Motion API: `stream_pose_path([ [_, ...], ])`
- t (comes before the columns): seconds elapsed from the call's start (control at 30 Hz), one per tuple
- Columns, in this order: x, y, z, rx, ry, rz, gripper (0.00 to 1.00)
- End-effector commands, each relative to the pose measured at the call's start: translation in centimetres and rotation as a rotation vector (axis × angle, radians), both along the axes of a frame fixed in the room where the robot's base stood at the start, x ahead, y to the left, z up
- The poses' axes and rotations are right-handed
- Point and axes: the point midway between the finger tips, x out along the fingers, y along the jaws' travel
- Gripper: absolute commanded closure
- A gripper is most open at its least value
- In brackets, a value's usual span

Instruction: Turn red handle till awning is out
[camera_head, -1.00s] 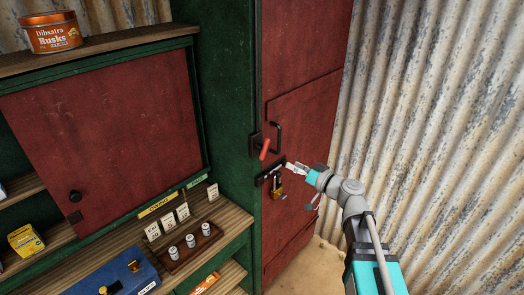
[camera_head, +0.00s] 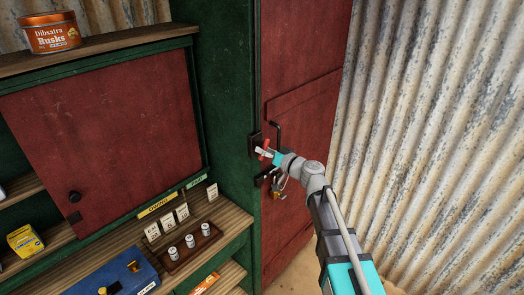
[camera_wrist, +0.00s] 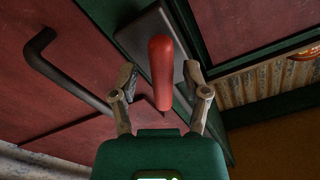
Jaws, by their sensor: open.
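The red handle (camera_wrist: 161,75) stands between the two open fingers of my gripper (camera_wrist: 160,80) in the wrist view, with a gap showing on each side. In the head view the red handle (camera_head: 265,147) shows as a small red piece on a dark mount at the edge of the red door, partly covered by my gripper (camera_head: 264,153). The awning is not recognisable in either view.
A black door pull (camera_wrist: 62,70) is left of my gripper in the wrist view. Below the handle, a padlock (camera_head: 278,193) hangs from a hasp, partly behind my arm. A counter with small weights (camera_head: 190,240) and a blue box (camera_head: 118,277) is at left. Corrugated wall (camera_head: 430,110) stands at right.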

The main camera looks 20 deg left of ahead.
Motion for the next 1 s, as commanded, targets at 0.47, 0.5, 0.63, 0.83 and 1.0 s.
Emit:
stream_pose_path([
  [0.47, 0.11, 0.53, 0.0, 0.0, 0.0, 0.001, 0.51],
  [0.5, 0.1, 0.53, 0.0, 0.0, 0.0, 0.001, 0.59],
  [0.63, 0.09, 0.55, 0.0, 0.0, 0.0, 0.001, 0.83],
  [0.83, 0.11, 0.55, -0.01, 0.0, 0.0, 0.001, 1.0],
  [1.0, 0.12, 0.56, 0.0, 0.009, 0.024, 0.0, 1.0],
])
